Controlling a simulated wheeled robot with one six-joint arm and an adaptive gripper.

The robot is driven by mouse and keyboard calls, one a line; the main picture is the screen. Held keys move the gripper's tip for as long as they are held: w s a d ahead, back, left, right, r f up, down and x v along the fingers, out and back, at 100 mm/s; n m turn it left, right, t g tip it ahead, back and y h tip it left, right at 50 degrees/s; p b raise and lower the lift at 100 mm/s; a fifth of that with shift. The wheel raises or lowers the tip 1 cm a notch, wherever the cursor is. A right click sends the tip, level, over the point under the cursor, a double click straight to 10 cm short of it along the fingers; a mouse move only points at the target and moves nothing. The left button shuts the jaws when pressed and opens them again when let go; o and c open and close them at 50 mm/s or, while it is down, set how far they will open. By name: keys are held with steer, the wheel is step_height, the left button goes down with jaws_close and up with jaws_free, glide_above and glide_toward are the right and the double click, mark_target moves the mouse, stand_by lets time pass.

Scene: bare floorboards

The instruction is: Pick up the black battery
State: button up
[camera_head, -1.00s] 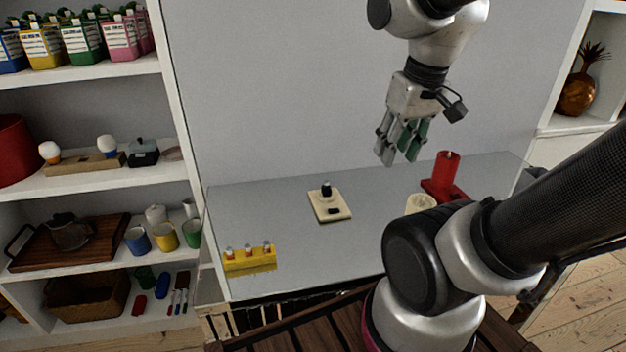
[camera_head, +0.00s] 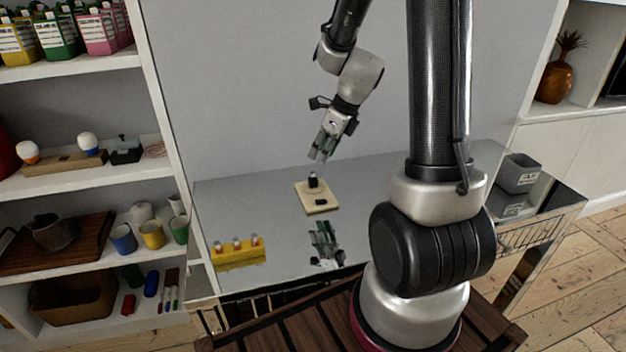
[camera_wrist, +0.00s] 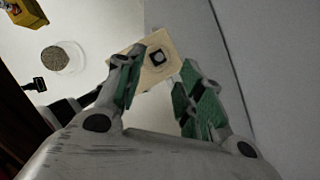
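The black battery (camera_head: 313,181) is a small dark upright piece standing on a cream board (camera_head: 309,207) on the glossy grey table.
A yellow block (camera_head: 240,255) with several small pegs stands at the table's front left. A grey bin (camera_head: 519,174) is at the right end. A white shelf (camera_head: 80,181) with mugs and other items stands left. The table around the board is clear.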

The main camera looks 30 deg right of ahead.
mark_target(314, 172)
steer(key=x, duration=0.7)
steer(key=shift+f, duration=0.45)
jaws_close()
